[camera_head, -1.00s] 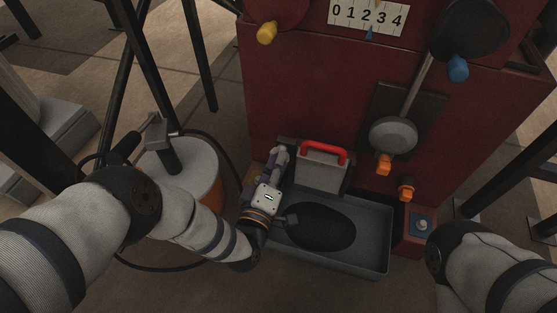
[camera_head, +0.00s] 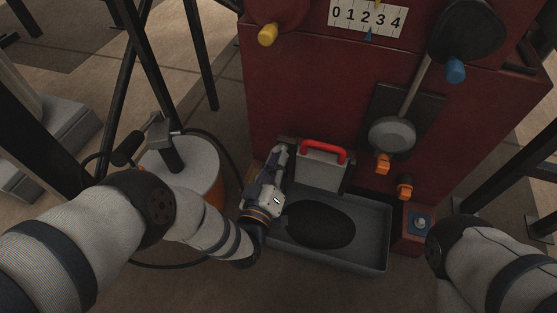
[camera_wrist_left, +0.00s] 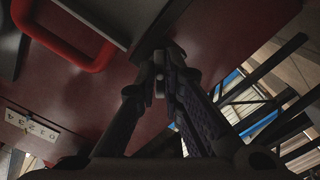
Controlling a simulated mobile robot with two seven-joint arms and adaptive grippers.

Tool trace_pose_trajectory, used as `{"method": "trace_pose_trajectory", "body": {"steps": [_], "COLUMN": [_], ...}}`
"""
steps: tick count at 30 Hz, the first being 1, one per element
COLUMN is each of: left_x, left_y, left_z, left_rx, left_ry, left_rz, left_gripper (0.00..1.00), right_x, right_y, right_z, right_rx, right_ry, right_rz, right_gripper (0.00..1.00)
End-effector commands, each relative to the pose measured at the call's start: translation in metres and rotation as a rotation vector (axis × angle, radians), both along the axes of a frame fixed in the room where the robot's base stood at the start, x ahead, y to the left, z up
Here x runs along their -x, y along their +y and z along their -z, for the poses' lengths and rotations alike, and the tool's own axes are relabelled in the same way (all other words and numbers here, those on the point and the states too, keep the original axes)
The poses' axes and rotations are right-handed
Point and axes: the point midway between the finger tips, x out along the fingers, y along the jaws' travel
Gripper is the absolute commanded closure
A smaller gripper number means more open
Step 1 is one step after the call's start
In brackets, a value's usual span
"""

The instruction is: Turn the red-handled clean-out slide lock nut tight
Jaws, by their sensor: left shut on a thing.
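The grey clean-out slide (camera_head: 320,170) with its red handle (camera_head: 323,150) stands upright on the front of the red machine, behind a tray. The red handle also shows at the upper left of the left wrist view (camera_wrist_left: 75,45). My left gripper (camera_head: 279,156) reaches in just left of the slide. In the left wrist view its fingers (camera_wrist_left: 160,82) are closed together on a small lock nut (camera_wrist_left: 160,86), mostly hidden between the tips. My right arm (camera_head: 485,255) comes in from the lower right; its gripper is out of view.
A grey tray (camera_head: 375,262) with a dark patch in it lies below the slide. Orange knobs (camera_head: 405,188) and a round-ended lever (camera_head: 392,134) are to the right. A white-topped orange drum (camera_head: 200,160) and black legs stand at the left.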

Motion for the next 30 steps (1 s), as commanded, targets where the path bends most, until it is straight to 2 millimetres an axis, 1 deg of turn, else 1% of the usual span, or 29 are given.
{"method": "trace_pose_trajectory", "body": {"steps": [9, 10, 11, 20, 23, 26, 30], "left_x": [0.000, 0.000, 0.000, 0.001, 0.013, 0.037, 0.074], "left_y": [0.002, 0.002, 0.002, 0.001, 0.004, 0.013, 0.025], "left_z": [0.001, 0.001, 0.001, 0.000, 0.001, 0.002, 0.001], "left_rx": [-0.005, -0.005, -0.005, -0.002, -0.003, -0.004, -0.004], "left_ry": [-0.001, -0.001, -0.001, 0.000, 0.002, 0.005, 0.005], "left_rz": [-0.004, -0.004, -0.004, -0.001, 0.000, -0.001, -0.002], "left_gripper": [1.00, 0.89, 0.83, 0.83, 0.83, 0.83, 0.83], "right_x": [0.000, 0.000, 0.000, 0.000, 0.000, 0.000, 0.000], "right_y": [0.000, 0.000, 0.000, 0.000, 0.000, 0.000, 0.000], "right_z": [0.000, 0.000, 0.000, 0.000, 0.000, 0.000, 0.000], "right_rx": [0.000, 0.000, 0.000, 0.000, 0.000, 0.000, 0.000], "right_ry": [0.000, 0.000, 0.000, 0.001, 0.001, 0.001, 0.001], "right_rz": [0.000, 0.000, 0.000, 0.000, 0.000, 0.000, 0.000], "right_gripper": [1.00, 1.00, 1.00, 1.00, 1.00, 1.00, 1.00]}}
